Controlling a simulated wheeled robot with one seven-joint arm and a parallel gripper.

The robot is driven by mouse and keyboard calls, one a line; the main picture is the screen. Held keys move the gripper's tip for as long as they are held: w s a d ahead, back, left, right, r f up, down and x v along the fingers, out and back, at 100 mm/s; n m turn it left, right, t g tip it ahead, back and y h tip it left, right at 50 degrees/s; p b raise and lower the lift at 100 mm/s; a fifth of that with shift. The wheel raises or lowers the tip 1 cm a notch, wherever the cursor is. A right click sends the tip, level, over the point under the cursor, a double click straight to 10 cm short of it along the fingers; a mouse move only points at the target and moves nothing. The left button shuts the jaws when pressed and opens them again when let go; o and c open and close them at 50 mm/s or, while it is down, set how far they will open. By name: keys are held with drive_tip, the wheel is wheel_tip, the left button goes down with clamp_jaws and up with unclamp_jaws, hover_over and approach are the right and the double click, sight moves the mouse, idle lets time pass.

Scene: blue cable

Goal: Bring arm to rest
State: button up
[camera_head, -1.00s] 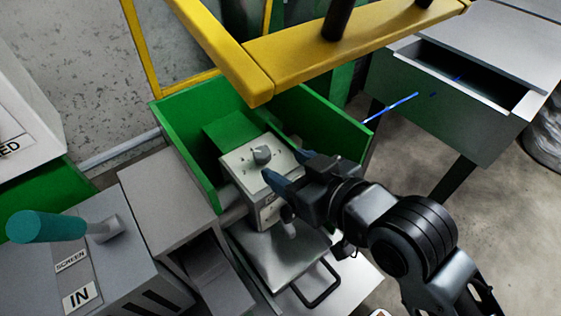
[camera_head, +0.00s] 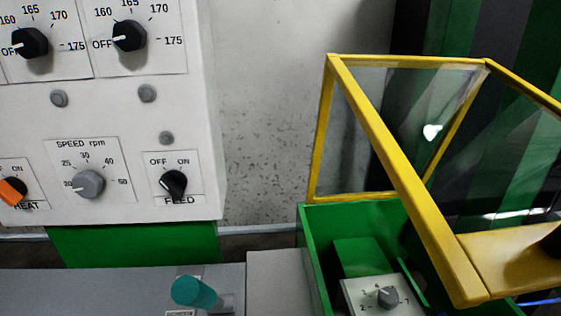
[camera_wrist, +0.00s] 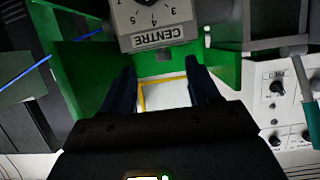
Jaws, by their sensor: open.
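My gripper (camera_wrist: 160,88) shows in the wrist view with its two dark blue fingers apart and nothing between them. The dial box marked CENTRE (camera_wrist: 158,22) appears upside down just beyond the fingertips, apart from them. The head view shows the top of this dial box (camera_head: 372,305) with its grey knob (camera_head: 388,297), inside the green housing (camera_head: 315,262). My arm and gripper are out of the head view. A thin blue cable (camera_wrist: 25,73) shows at the left of the wrist view, and a short piece of it (camera_head: 540,302) at the lower right of the head view.
A yellow-framed clear guard (camera_head: 400,175) stands over the green housing. A white control panel (camera_head: 110,190) with several knobs is at the left of the head view. A teal-handled lever (camera_head: 195,292) rises from the grey machine in front of it.

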drive_tip(key=s+r, duration=0.1)
drive_tip(key=s, duration=1.6)
drive_tip(key=shift+d+r+t, duration=0.15)
drive_tip(key=shift+r+t, duration=0.1)
drive_tip(key=shift+t, duration=0.15)
